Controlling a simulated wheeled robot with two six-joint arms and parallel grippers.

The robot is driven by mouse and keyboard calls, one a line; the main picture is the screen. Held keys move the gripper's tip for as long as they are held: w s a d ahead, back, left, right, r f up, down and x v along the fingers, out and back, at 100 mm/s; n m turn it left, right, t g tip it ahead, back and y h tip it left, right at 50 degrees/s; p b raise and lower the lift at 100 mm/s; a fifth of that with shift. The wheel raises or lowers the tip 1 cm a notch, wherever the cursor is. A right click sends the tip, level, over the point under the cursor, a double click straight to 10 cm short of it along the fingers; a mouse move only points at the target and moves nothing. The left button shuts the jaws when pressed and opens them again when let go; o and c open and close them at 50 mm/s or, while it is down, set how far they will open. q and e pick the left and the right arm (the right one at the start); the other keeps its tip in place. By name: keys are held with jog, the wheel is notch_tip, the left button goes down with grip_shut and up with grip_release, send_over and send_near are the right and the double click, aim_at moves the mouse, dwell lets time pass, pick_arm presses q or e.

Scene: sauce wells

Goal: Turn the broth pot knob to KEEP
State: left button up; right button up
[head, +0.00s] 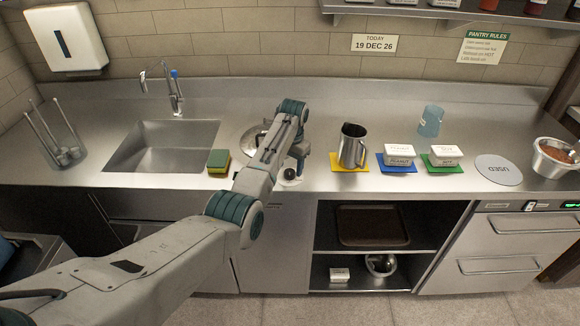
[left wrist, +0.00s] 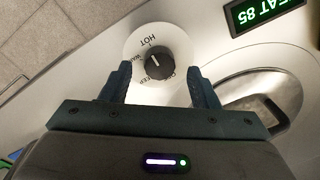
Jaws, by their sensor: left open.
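The broth pot knob (left wrist: 159,66) is a black round knob on a white dial. HOT is readable on the dial; the other words are partly covered by a finger or hard to read. A pale mark on the knob points up, roughly toward HOT. My left gripper (left wrist: 160,82) is open, its two fingers on either side of the knob's lower edge, with no clear contact. In the head view the knob (head: 289,174) shows below my left gripper (head: 298,155). The broth pot (head: 252,140) is partly hidden behind my arm. My right gripper is out of view.
A green display (left wrist: 265,14) reading HEAT 85 is beside the dial. A sponge (head: 218,161) lies left of the pot, near the sink (head: 165,148). A steel pitcher (head: 352,147) on a yellow mat (head: 337,166) stands to the right.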

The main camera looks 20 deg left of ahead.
pick_arm(q)
jog(key=shift+f, duration=0.85)
jog(key=shift+s+f, duration=0.1)
jog(key=shift+s, duration=0.15)
jog(key=shift+w+f, duration=0.1)
jog(key=c, duration=1)
jog(key=shift+o, duration=0.2)
